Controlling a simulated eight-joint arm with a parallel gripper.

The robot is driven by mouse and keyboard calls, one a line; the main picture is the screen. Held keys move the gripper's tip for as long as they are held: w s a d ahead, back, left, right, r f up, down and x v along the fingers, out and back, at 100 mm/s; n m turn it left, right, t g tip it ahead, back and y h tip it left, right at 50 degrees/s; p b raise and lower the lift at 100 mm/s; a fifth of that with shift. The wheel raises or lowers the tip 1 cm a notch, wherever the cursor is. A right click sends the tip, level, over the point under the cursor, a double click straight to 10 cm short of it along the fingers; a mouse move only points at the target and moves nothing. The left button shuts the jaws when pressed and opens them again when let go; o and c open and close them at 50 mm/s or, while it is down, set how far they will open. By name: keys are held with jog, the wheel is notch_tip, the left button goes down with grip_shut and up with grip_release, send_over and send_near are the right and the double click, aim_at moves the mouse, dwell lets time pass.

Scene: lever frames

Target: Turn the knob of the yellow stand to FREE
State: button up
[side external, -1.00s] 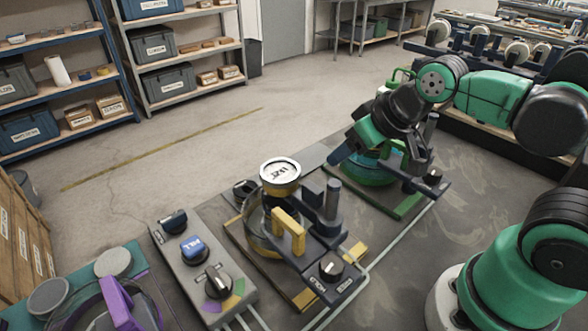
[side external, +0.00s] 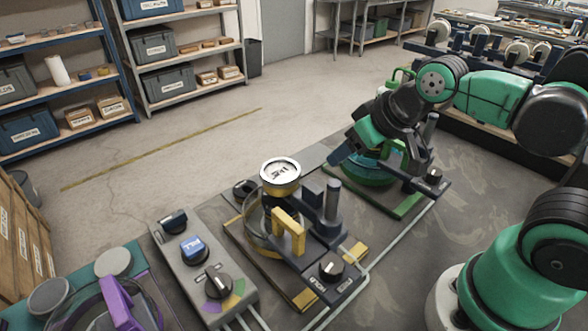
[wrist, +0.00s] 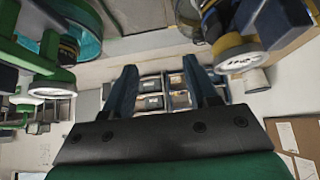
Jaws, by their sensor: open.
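The yellow stand (side external: 290,238) stands in the middle of the bench in the side view, with a round white-faced gauge on top and a yellow handle. Its knob (side external: 331,267) is black with a pale pointer, on a front plate with small labels; HOLD seems to be the left one, and I cannot tell the pointer's exact setting. My gripper (wrist: 160,76) is open and empty, its two dark blue fingers apart. In the side view it is above the green stand (side external: 408,205), behind and right of the yellow stand, away from the knob. The yellow stand's gauge also shows in the wrist view (wrist: 240,56).
A grey control box (side external: 205,270) with several knobs lies left of the yellow stand. A purple-handled stand (side external: 120,303) is at the lower left. The yellow stand's dark post (side external: 332,203) rises behind its knob. Pale pipes run along the bench's near side.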

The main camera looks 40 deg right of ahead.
jog(key=shift+o, duration=1.2)
notch_tip(320, 180, up, 6)
jog(key=s+a+g, duration=0.1)
jog(key=a, duration=0.1)
jog(key=s+a+g, duration=0.1)
jog(key=a, duration=0.2)
jog(key=s+a+n+g+y, duration=0.1)
jog(key=a, duration=0.2)
jog(key=shift+s+g, duration=0.25)
jog(key=shift+g, duration=0.15)
jog(key=s+a+n+g+h, duration=0.1)
jog(key=s+a+g, duration=0.3)
jog(key=s+a, duration=0.2)
send_over(332, 263)
notch_tip(332, 263, down, 4)
jog(key=shift+r+t, duration=0.1)
jog(key=shift+t, duration=0.2)
jog(key=shift+f, duration=3.2)
grip_shut()
